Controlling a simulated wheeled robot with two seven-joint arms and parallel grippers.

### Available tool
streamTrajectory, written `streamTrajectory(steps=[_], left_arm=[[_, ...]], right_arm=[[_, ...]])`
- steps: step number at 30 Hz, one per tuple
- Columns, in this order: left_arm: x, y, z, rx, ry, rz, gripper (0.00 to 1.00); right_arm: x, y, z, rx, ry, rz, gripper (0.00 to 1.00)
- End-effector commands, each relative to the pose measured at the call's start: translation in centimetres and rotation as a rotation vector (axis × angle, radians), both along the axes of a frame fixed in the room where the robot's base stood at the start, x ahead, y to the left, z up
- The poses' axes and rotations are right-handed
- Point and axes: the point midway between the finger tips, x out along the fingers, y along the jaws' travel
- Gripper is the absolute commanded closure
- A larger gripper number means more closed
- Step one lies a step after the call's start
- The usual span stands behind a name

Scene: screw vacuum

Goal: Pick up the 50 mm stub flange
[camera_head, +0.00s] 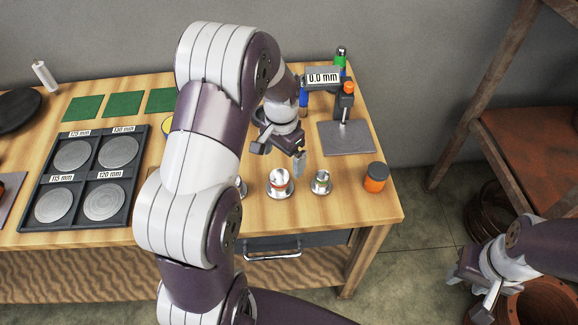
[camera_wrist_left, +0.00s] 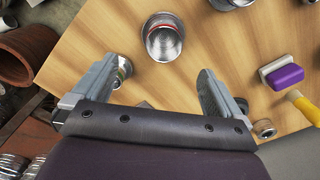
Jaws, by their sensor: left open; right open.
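A silver metal flange with a red ring (camera_head: 280,184) stands on the table in the head view; it also shows in the left wrist view (camera_wrist_left: 164,38). A smaller flange (camera_head: 321,182) stands to its right, partly behind a finger in the left wrist view (camera_wrist_left: 121,70). A third flange (camera_head: 241,187) is mostly hidden by my left arm. No size mark is readable on them. My left gripper (camera_head: 281,156) is open and empty, above and just behind the red-ringed flange. My right gripper (camera_head: 471,292) is open and empty, off the table at the lower right.
An orange jar with a dark lid (camera_head: 376,178) stands near the right table edge. A gauge stand reading 0.0 mm (camera_head: 344,135) is behind it. A dark tray of discs (camera_head: 87,149) lies at left. A purple-and-white block (camera_wrist_left: 284,74) shows in the left wrist view.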

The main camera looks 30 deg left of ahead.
Motion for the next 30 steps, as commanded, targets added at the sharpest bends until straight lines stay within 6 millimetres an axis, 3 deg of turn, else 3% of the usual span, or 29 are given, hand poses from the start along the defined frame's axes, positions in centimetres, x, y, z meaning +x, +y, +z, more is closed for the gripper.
streamTrajectory(steps=[3, 10, 15, 24, 26, 30], left_arm=[[-0.1, 0.0, -2.9, -0.001, 0.003, 0.001, 0.0], [-0.2, 0.2, -5.9, -0.001, 0.001, 0.002, 0.0], [-0.4, 0.6, -9.1, -0.001, 0.001, 0.001, 0.0], [-0.3, 0.6, -10.2, 0.0, -0.002, 0.002, 0.0], [-0.3, 0.6, -10.2, 0.0, -0.002, 0.002, 0.16], [-0.3, 0.6, -10.1, 0.0, -0.002, 0.002, 0.62]], right_arm=[[0.0, 0.0, -0.1, 0.0, 0.001, 0.0, 0.57], [0.0, 0.0, 0.1, 0.0, 0.001, 0.0, 0.57], [0.0, 0.0, 0.5, 0.0, 0.0, 0.0, 0.57], [0.0, 0.0, 0.5, 0.0, 0.0, 0.0, 0.57], [0.0, 0.0, 0.5, 0.0, 0.0, 0.0, 0.57], [0.0, 0.0, 0.5, 0.0, 0.0, 0.0, 0.57]])
